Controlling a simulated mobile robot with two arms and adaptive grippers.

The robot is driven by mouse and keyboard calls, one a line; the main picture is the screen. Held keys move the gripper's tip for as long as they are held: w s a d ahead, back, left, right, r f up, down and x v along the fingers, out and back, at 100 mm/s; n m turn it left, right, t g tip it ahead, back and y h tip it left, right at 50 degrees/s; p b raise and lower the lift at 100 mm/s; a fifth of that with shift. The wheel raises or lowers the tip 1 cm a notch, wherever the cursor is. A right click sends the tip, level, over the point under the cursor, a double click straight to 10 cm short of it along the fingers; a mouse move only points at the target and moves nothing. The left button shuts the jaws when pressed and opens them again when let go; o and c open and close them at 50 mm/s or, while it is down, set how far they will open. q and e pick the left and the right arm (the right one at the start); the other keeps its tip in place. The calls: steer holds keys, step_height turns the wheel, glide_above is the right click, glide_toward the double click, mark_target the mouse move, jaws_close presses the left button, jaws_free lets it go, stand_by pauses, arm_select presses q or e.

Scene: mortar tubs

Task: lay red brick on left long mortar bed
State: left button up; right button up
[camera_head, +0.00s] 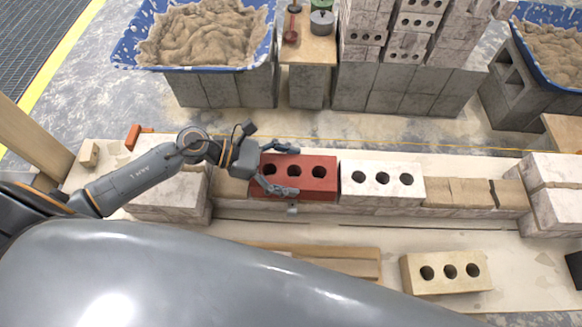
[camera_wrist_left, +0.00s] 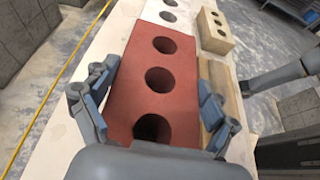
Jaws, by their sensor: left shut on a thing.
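The red brick (camera_head: 318,177), with three round holes, is level over the left part of the wall course, just left of a white brick (camera_head: 383,180). My left gripper (camera_head: 287,170) is shut on its left end, one finger on each long side; the wrist view shows the brick (camera_wrist_left: 150,90) between both fingers (camera_wrist_left: 155,92). A tan mortar patch (camera_head: 231,187) shows left of the red brick; the rest of that bed is hidden under the brick and gripper. I cannot tell whether the brick touches the mortar. My right gripper is out of view.
More tan mortar (camera_head: 468,192) lies right of the white brick. Pale end bricks (camera_head: 170,198) (camera_head: 555,185) stand at both ends of the course. A yellow line (camera_head: 455,147) runs along the back. A cream brick (camera_head: 446,272) lies in front. A blue mortar tub (camera_head: 190,68) stands behind.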

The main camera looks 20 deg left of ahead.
arm_select(q)
steer(key=shift+w+d, duration=0.1)
stand_by(0.3)
steer(key=o, duration=1.6)
steer(key=shift+o, duration=0.2)
steer(key=shift+s+f, duration=0.2)
steer(key=shift+f, duration=0.1)
steer(key=v, duration=1.2)
steer(key=shift+r, duration=0.3)
